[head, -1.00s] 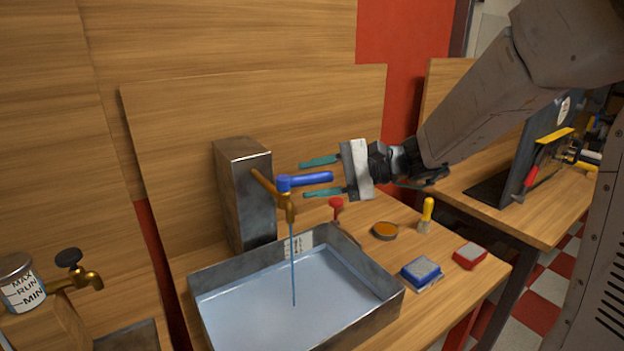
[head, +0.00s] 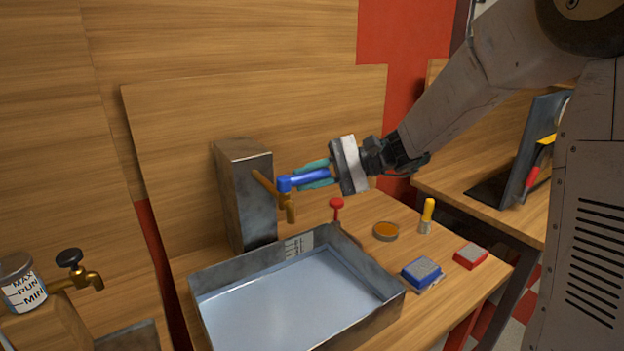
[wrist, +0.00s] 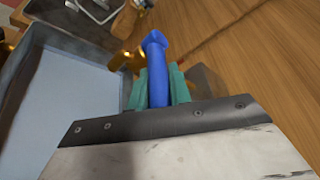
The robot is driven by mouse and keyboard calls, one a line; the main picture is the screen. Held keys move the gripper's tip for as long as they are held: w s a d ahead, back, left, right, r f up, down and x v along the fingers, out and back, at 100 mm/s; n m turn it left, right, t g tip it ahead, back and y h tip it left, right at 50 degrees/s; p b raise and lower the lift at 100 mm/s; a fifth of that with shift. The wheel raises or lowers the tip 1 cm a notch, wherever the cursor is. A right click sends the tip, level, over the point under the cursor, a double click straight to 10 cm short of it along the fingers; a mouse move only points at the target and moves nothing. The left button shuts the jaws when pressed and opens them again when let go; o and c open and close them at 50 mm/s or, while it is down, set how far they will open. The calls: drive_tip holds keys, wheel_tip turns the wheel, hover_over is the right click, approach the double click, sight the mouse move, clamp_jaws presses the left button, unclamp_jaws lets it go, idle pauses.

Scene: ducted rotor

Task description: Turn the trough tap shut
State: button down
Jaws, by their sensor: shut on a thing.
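The trough tap has a brass spout (head: 289,209) on a grey metal post and a blue lever handle (head: 300,180). The lever points right, towards my arm. My gripper (head: 313,174) is shut on the blue lever, with a teal finger on each side of it. The wrist view shows the blue lever (wrist: 156,72) between the teal fingers (wrist: 158,88). No water stream shows under the spout. The metal trough (head: 375,322) below holds pale blue water.
A red-topped item (head: 336,208) stands behind the trough. An orange-filled round tin (head: 386,231), a yellow-handled brush (head: 427,215), a blue block (head: 421,272) and a red block (head: 470,256) lie right of it. Another brass tap (head: 82,277) with a black knob is at left.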

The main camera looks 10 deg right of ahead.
drive_tip(key=shift+w+a+n+g, duration=0.15)
drive_tip(key=shift+n+g, duration=0.25)
drive_tip(key=shift+g, duration=0.2)
drive_tip(key=c, duration=1.3)
unclamp_jaws()
drive_tip(key=v, duration=0.8)
drive_tip(key=shift+a, duration=0.1)
